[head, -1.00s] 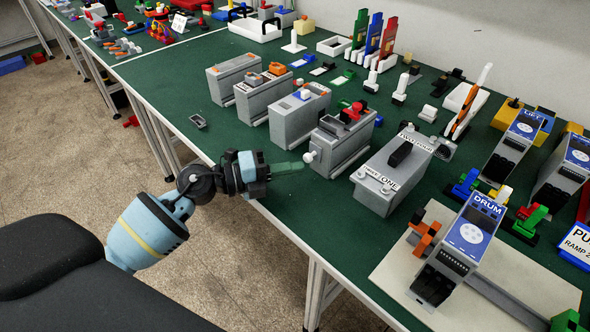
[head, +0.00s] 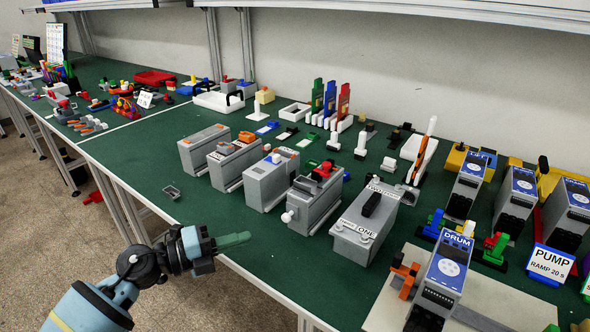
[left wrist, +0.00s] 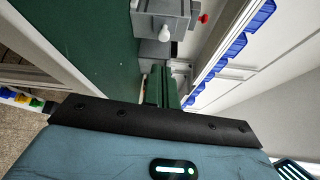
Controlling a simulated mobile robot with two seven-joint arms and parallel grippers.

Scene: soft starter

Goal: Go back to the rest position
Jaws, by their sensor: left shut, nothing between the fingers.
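My left gripper (head: 234,241) comes in from the lower left in the head view. Its green fingers are shut with nothing between them, just above the table's front edge. The grey box with a white knob and a red part on top (head: 314,196) stands to the right of the fingertips, apart from them. In the left wrist view the shut green fingers (left wrist: 163,88) point towards a grey box with a white knob (left wrist: 163,18). My right gripper is in neither view.
The green table (head: 150,170) holds a row of grey boxes (head: 270,182). A grey box labelled ONE (head: 350,230) and a DRUM unit (head: 440,275) on a pale board stand to the right. Floor is free at the left.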

